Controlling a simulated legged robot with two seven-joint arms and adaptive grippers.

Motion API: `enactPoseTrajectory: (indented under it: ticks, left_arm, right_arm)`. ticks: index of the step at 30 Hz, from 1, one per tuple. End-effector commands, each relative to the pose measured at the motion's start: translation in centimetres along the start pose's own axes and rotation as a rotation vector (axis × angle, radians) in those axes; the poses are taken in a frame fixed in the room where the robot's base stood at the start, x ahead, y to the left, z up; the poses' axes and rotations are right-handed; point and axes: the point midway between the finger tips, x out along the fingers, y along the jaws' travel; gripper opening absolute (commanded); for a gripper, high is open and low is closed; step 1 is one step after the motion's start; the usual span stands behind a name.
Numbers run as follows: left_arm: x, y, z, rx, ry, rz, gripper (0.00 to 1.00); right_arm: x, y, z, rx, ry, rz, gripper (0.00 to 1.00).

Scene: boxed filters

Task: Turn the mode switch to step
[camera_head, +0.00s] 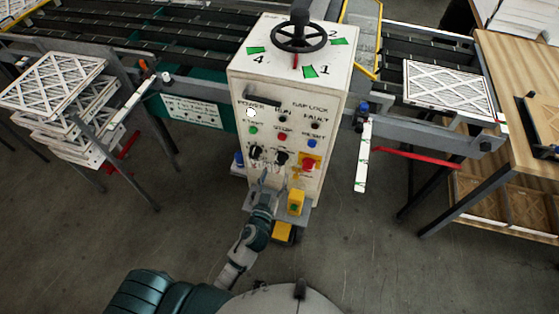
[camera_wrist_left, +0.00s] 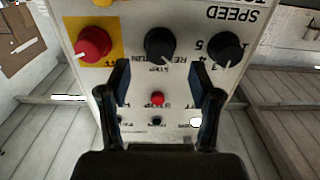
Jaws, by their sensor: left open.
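The control box (camera_head: 285,110) stands upright in the middle of the head view. Its mode switch (camera_head: 281,158), a black knob with a white pointer mark, sits between the speed knob (camera_head: 255,152) and the red emergency button (camera_head: 308,165). My left gripper (camera_head: 267,178) is just below the knobs, in front of the panel. In the left wrist view the panel appears upside down. The mode switch (camera_wrist_left: 160,44) lies beyond and between the open fingertips (camera_wrist_left: 160,68), with nothing held. Its small labels are partly unreadable. My right gripper is out of view.
A yellow device (camera_head: 296,202) hangs below the red button. A handwheel (camera_head: 299,33) tops the box. Conveyors run behind it. Framed filters are stacked at left (camera_head: 65,85), and one lies at right (camera_head: 445,84). Floor is open in front.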

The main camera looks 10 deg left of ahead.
Motion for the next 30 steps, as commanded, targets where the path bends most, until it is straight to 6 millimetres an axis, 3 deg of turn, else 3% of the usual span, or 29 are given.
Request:
enactPoseTrajectory:
  ticks: [3,9,21,23,28,30]
  left_arm:
    - [2.6,0.0,-0.3,0.003,0.003,0.001,0.64]
    - [5.3,0.0,-0.1,0.000,0.000,0.001,0.64]
    - [6.1,0.0,0.1,-0.001,-0.001,0.000,0.64]
    - [6.1,0.0,0.1,-0.001,-0.001,0.000,0.51]
    - [6.1,0.0,0.1,-0.001,-0.001,0.001,0.09]
    - [6.1,0.0,0.1,-0.001,-0.001,0.001,0.04]
  right_arm:
    - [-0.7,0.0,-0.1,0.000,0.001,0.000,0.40]
    - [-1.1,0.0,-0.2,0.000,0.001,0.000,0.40]
    - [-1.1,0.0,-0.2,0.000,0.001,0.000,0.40]
    - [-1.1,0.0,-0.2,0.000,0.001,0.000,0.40]
    - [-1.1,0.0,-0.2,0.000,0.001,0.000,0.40]
    - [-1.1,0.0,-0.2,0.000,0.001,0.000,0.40]
